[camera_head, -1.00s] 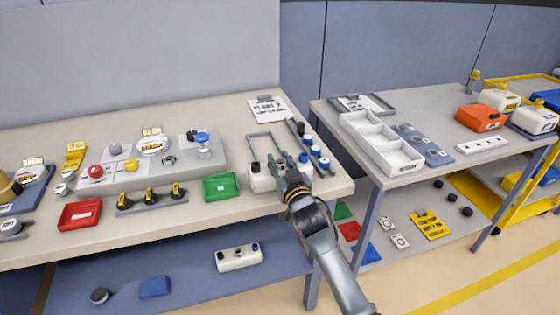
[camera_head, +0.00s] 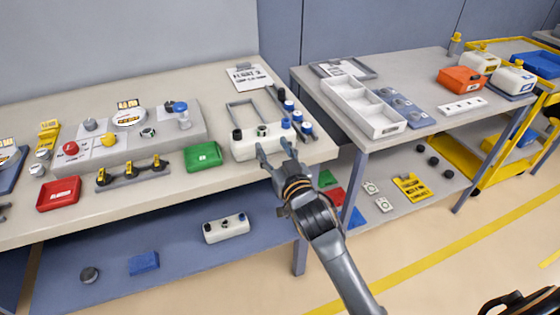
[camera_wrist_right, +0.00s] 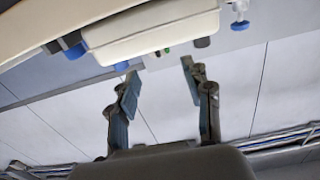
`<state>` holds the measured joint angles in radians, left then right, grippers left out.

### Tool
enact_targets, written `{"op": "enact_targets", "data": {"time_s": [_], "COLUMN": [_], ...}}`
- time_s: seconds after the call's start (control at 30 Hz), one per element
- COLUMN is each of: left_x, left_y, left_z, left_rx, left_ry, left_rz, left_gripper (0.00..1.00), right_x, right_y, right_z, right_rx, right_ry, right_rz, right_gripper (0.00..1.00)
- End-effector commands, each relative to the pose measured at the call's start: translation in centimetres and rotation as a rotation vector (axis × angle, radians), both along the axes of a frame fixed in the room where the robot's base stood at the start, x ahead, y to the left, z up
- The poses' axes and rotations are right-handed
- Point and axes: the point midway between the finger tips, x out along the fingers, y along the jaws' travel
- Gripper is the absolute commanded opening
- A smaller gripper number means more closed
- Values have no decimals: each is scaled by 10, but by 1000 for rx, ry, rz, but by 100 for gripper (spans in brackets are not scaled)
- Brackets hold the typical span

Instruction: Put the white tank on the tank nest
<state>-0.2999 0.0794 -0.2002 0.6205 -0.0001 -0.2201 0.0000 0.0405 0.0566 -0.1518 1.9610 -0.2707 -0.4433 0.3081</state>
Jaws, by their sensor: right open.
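A white tank (camera_head: 256,147) with a black, a white and a blue cap sits near the front edge of the left bench. Its white body also shows at the top of the right wrist view (camera_wrist_right: 150,32). A grey U-shaped frame (camera_head: 231,117) reaches back from behind it; it looks like the tank nest, but I cannot tell how the tank sits in it. My right gripper (camera_head: 274,150) is open and empty at the tank's front side, its fingers apart. It also shows open in the right wrist view (camera_wrist_right: 160,82). My left gripper is out of view.
Blue- and black-capped pieces (camera_head: 289,106) stand right of the frame. A green tray (camera_head: 203,157) lies left of the tank. Another white capped block (camera_head: 226,228) is on the lower shelf. The right table (camera_head: 410,140) stands across a gap.

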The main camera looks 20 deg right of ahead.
Motion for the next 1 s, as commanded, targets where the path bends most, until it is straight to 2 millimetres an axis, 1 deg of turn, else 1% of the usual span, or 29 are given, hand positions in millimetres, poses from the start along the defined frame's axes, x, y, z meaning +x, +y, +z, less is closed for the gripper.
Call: {"op": "enact_targets", "data": {"time_s": [0.03, 0.1, 0.2, 0.3, 0.57, 0.63, 0.67, 0.73, 0.77, 0.8, 0.87, 0.9, 0.97, 1.0], "left_x": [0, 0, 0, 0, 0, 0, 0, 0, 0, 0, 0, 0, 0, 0], "left_y": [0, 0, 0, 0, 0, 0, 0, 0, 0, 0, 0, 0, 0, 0], "left_z": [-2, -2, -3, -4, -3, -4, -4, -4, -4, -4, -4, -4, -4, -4], "left_rx": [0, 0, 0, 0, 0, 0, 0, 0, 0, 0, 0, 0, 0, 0], "left_ry": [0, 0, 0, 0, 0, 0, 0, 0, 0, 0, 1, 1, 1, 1], "left_rz": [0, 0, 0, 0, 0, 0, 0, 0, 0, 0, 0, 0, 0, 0], "left_gripper": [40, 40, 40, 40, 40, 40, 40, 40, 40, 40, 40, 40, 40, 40], "right_x": [-11, -23, -35, -42, -44, -44, -43, -40, -40, -40, -43, -50, -66, -80], "right_y": [0, -1, -1, -2, -2, -1, -1, 1, 1, 3, 4, 5, 5, 5], "right_z": [-2, -1, -1, 0, 0, -5, -11, -38, -56, -86, -138, -178, -238, -276], "right_rx": [0, 1, 1, 1, 0, -1, -4, -13, -20, -27, -43, -55, -71, -81], "right_ry": [3, 2, 0, 0, 0, 9, 21, 71, 103, 155, 249, 320, 428, 499], "right_rz": [0, 0, 0, 0, 0, 0, 2, 7, 10, 15, 26, 34, 47, 54], "right_gripper": [50, 50, 50, 50, 50, 50, 50, 50, 50, 50, 50, 50, 50, 50]}}
